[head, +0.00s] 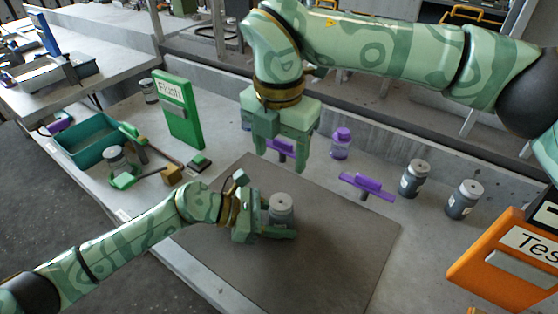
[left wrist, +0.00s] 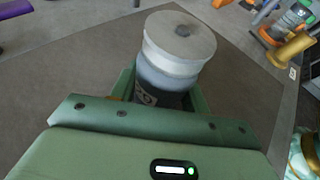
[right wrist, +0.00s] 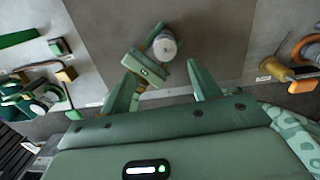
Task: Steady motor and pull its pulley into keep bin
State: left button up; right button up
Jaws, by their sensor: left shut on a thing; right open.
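The motor (head: 279,221) is a dark cylinder standing upright on the grey mat. A light grey pulley (head: 282,201) sits on top of it. The left wrist view shows the pulley (left wrist: 180,44) above the labelled motor body (left wrist: 158,90). My left gripper (head: 272,226) is shut on the motor body, below the pulley. My right gripper (head: 284,160) is open and empty, higher up and behind the motor in the head view. In the right wrist view the pulley (right wrist: 165,46) lies beyond its fingertips. No bin label reading "keep" is legible.
A green "Flush" panel (head: 176,108) and a teal bin (head: 88,138) stand at left. An orange box (head: 510,265), label cut off, is at right.

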aim_at(279, 199)
notch_tip(279, 199, down, 11)
jog(key=n, duration=1.7)
jog(key=shift+s+a+n+g, duration=0.1)
jog(key=shift+s+n+g, duration=0.05)
jog(key=shift+n+g, duration=0.15)
jog(key=c, duration=1.2)
